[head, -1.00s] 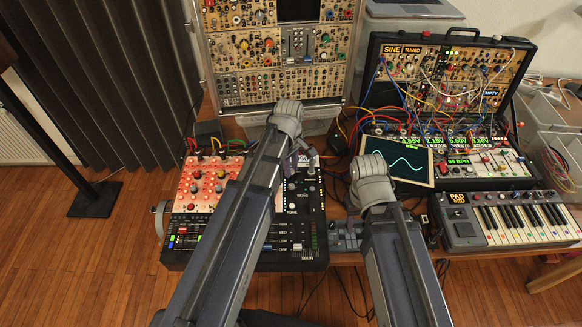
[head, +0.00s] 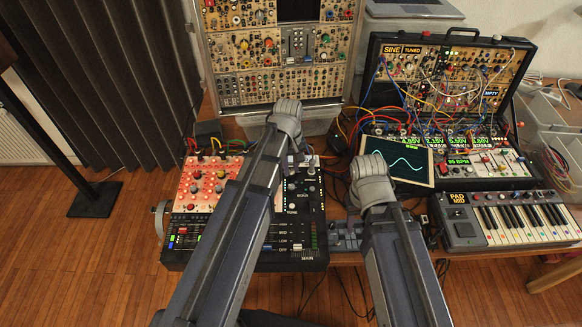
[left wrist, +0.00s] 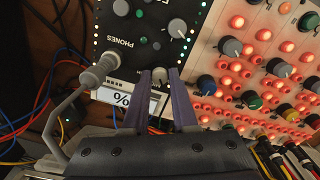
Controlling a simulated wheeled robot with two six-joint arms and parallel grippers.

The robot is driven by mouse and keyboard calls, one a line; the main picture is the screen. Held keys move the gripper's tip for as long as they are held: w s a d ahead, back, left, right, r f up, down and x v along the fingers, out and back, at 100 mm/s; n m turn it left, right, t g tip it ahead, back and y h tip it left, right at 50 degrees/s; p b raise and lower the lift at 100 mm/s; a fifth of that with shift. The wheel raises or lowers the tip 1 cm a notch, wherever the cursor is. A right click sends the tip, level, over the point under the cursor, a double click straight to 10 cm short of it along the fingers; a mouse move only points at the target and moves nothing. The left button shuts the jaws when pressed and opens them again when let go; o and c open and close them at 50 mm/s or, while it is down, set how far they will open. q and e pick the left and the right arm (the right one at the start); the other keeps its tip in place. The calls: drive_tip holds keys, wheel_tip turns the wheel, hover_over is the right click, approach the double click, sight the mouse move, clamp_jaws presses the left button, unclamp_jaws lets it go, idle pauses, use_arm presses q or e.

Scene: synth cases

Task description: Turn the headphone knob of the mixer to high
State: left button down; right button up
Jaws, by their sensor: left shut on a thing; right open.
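The mixer is a black panel (head: 312,215) in the middle of the head view, partly hidden by my left arm. The left wrist view shows its panel edge (left wrist: 112,30) close up, with white PHONES lettering. My left gripper (left wrist: 160,82) has its two purple fingers on either side of a small grey knob, the headphone knob (left wrist: 160,75), and is shut on it. My arm hides most of this grip in the head view. My right arm reaches in at the right of the mixer, but its gripper fingers do not show.
A red-lit panel with many knobs (head: 205,185) adjoins the mixer on the left. A grey rod-like part (left wrist: 98,75) stands beside the held knob. An oscilloscope (head: 400,162), a patched synth case (head: 448,55) and a small keyboard (head: 505,218) lie to the right.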

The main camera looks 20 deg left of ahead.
use_arm(q)
drive_tip(key=m, duration=0.4)
drive_tip(key=shift+m, duration=0.4)
drive_tip(key=m, duration=1)
drive_tip(key=shift+m+g, duration=0.3)
drive_tip(key=shift+m, duration=1.9)
drive_tip(key=c, duration=0.7)
unclamp_jaws()
